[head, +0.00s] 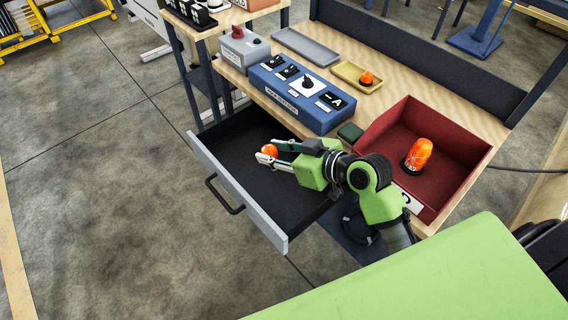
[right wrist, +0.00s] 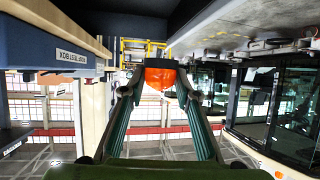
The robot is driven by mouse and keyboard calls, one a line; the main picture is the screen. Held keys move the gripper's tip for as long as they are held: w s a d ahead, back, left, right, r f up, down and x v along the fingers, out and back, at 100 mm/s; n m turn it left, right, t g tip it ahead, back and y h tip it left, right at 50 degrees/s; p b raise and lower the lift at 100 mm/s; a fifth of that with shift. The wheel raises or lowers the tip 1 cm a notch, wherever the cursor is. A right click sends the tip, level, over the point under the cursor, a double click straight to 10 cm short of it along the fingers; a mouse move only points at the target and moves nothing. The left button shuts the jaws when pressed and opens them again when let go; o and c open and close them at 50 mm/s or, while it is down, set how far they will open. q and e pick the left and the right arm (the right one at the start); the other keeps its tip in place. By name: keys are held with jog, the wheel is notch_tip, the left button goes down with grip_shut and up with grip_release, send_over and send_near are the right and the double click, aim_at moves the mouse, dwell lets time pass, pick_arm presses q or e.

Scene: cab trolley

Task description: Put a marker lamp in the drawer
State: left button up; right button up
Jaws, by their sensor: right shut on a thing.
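My right gripper (head: 265,158) is shut on an orange marker lamp (head: 270,149) over the open drawer (head: 238,161). In the right wrist view the held lamp (right wrist: 160,76) sits between the two fingertips (right wrist: 159,85). The drawer is pulled out from under the workbench; its dark inside looks empty where it shows, and my arm hides part of it. A second orange marker lamp (head: 418,155) with a black base stands in the red bin (head: 470,153). A smaller orange lamp (head: 366,78) is in the yellow tray (head: 347,76). My left gripper is not in view.
A blue switch box (head: 328,118) stands on the bench (head: 410,83) above the drawer. The drawer front (head: 225,185) has a black handle (head: 222,197).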

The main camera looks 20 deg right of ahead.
jog(key=w+a+f+m+h+b, duration=0.1)
jog(key=w+a+b, duration=0.1)
jog(key=w+a, duration=0.1)
jog(key=w+a+m+t+h+b, duration=0.1)
jog(key=w+a, duration=0.2)
jog(key=a, duration=0.2)
jog(key=w+a+f+m+h+b, duration=0.1)
jog(key=w+a+m+h+b, duration=0.1)
jog(key=a, duration=0.3)
jog(key=shift+w+f+t+b, duration=0.3)
jog(key=shift+w+f+b, duration=0.05)
jog(key=shift+w, duration=0.05)
jog(key=shift+w+d+r, duration=0.1)
jog(key=shift+w+r, duration=0.05)
jog(key=w+d+p, duration=0.1)
jog(key=w+d, duration=0.2)
jog(key=d, duration=0.6)
jog(key=w+d+p, duration=0.2)
jog(key=w+d, duration=0.2)
jog(key=d, duration=0.5)
jog(key=f, duration=1)
jog(key=shift+s+f+b, duration=0.1)
jog(key=shift+s+b, duration=0.2)
jog(key=shift+b, duration=0.1)
jog(key=shift+w+d+f, duration=0.1)
jog(key=shift+d+f, duration=0.05)
jog(key=shift+f, duration=0.4)
